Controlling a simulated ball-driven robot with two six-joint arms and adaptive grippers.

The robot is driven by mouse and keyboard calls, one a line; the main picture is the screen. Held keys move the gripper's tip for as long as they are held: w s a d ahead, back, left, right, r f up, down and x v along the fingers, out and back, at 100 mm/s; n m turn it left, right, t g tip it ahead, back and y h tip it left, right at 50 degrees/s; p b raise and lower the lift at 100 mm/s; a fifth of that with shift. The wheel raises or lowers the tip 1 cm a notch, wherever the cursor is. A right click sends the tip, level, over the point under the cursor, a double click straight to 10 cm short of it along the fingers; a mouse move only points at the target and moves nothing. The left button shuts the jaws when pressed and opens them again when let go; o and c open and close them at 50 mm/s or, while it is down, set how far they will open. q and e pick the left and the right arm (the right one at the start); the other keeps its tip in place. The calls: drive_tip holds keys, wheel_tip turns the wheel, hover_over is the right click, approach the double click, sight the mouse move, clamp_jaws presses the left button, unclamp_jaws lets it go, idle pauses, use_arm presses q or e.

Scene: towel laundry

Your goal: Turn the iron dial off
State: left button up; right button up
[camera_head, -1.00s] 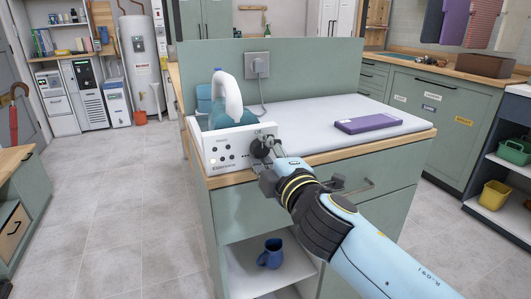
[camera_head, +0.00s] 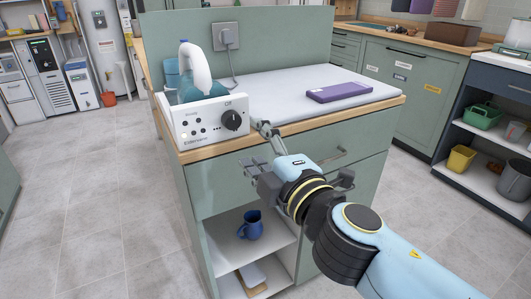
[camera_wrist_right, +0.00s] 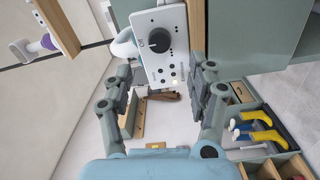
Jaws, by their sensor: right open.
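The iron station's white control panel (camera_head: 186,125) stands at the front left corner of the counter. Its black round dial (camera_head: 233,120) is at the panel's right end, below the "Off" label. I cannot tell clearly where the dial's mark points. The iron (camera_head: 200,85), with a white handle, stands behind the panel. My right gripper (camera_head: 268,160) is open and empty, in front of and below the dial, apart from it. In the right wrist view the dial (camera_wrist_right: 159,41) lies ahead, beyond and between the open fingers (camera_wrist_right: 164,78). My left gripper is out of view.
A purple folded cloth or box (camera_head: 338,92) lies on the white counter pad (camera_head: 285,98). A wall socket (camera_head: 226,37) with a cord is behind. A blue jug (camera_head: 251,225) stands on the shelf below. Open floor (camera_head: 100,200) lies to the left.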

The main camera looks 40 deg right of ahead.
drive_tip(key=shift+v, duration=1.5)
wheel_tip(320, 180, down, 15)
drive_tip(key=w+m+g+y, duration=0.1)
drive_tip(key=w+g, duration=0.1)
drive_tip(key=g, duration=0.1)
drive_tip(key=s+d+f+m+g+y, duration=0.15)
drive_tip(key=s+f, duration=0.25)
drive_tip(key=f, duration=0.6)
drive_tip(key=s+f+m+g, duration=0.3)
drive_tip(key=s+f, duration=0.1)
drive_tip(key=f, duration=0.6)
drive_tip(key=s+f+m+g, duration=0.2)
drive_tip(key=s+f, duration=0.4)
drive_tip(key=s, duration=0.4)
drive_tip(key=s+f+m+g, duration=0.3)
drive_tip(key=s+f, duration=0.3)
drive_tip(key=s, duration=0.3)
drive_tip(key=s+d+f+m+g+y, duration=0.1)
drive_tip(key=s+f+g, duration=0.3)
drive_tip(key=s, duration=0.6)
drive_tip(key=shift+s+f+m, duration=0.3)
drive_tip(key=shift+f+m, duration=0.45)
drive_tip(key=shift+f, duration=0.15)
